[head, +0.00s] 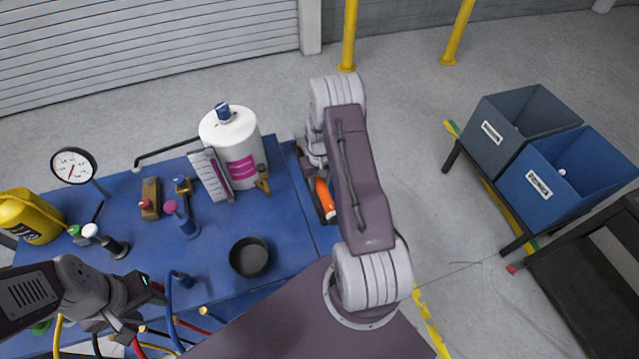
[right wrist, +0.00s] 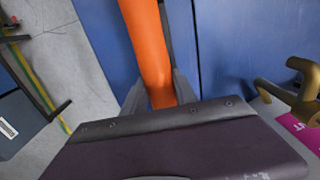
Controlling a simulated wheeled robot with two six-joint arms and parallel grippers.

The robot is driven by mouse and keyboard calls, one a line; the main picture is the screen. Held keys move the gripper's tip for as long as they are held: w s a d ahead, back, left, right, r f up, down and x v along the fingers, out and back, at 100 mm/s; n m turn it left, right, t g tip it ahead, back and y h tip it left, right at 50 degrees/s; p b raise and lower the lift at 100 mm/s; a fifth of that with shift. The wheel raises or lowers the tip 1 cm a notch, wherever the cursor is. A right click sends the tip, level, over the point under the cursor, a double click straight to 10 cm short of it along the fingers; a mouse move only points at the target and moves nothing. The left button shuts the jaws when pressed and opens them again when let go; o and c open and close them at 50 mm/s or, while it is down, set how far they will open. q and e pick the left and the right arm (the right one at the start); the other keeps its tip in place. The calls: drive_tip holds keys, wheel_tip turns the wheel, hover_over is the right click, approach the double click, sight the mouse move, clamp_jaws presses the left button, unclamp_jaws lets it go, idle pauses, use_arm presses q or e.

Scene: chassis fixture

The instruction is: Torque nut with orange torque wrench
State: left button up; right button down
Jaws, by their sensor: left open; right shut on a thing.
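The orange torque wrench (head: 325,198) shows in the head view beside my right arm, near the blue table's right edge. In the right wrist view its orange handle (right wrist: 148,45) runs up from between the fingers of my right gripper (right wrist: 158,92), which is shut on it. In the head view my right arm hides most of that gripper and part of the wrench. My left gripper (head: 148,288) is at the lower left in the head view, open, over the front of the table, with no held object visible. I cannot make out the nut.
The blue table (head: 215,263) holds a black bowl (head: 249,257), a white canister (head: 231,140), a dial gauge (head: 73,166), a yellow jug (head: 28,216) and several small fittings. Coloured cables lie near my left gripper. Grey (head: 483,150) and blue (head: 535,213) bins stand at the right.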

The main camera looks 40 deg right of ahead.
wheel_tip(320, 180, up, 2)
drive_tip(key=shift+r+p, duration=0.1)
drive_tip(key=shift+p, duration=0.4)
drive_tip(key=shift+r+p, duration=1)
drive_tip(key=shift+r, duration=0.35)
drive_tip(key=shift+f, duration=0.1)
